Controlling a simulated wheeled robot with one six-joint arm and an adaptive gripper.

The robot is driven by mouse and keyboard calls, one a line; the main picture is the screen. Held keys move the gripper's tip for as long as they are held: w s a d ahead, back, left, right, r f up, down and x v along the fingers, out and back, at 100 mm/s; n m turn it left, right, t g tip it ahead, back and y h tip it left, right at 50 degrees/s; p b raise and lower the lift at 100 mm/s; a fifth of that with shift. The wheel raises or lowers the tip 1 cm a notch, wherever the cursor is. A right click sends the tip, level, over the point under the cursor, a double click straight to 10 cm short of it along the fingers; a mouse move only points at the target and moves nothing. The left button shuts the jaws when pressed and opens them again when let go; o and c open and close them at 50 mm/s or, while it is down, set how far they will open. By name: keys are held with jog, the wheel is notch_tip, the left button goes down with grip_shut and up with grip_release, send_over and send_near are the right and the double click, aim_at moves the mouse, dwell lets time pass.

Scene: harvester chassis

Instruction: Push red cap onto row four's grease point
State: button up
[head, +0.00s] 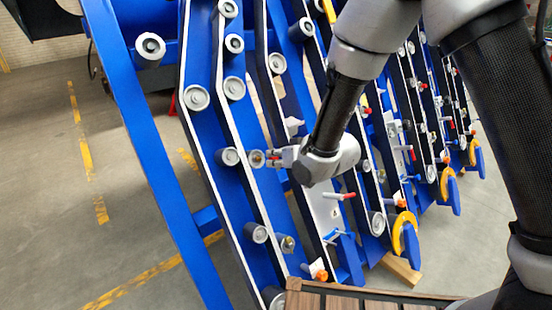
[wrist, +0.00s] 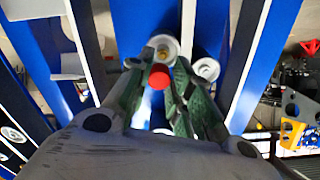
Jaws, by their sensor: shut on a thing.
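My gripper (head: 279,157) is shut on the red cap (wrist: 159,76), which shows between the two green-padded fingers in the wrist view. In the head view the gripper points left, with a little red showing at its tips. A brass-coloured grease point (wrist: 163,52) on a pale round base (wrist: 160,43) lies just beyond the cap in the wrist view. It also shows in the head view (head: 257,158), just left of the fingertips. I cannot tell whether cap and grease point touch.
Blue slanted rails (head: 152,150) with pale edges stand in rows around the gripper. Grey rollers (head: 196,97) stick out from them, one (wrist: 207,69) close right of the grease point. Another brass fitting (head: 288,244) sits lower down. Open floor (head: 50,200) lies left.

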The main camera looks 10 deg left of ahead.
aim_at(273, 159)
jog(key=shift+s+a+r, duration=0.1)
jog(key=shift+s+a, duration=0.05)
jog(key=shift+a, duration=0.05)
jog(key=shift+x, duration=2.45)
jog(key=shift+v, duration=1.05)
jog(key=shift+x, duration=0.95)
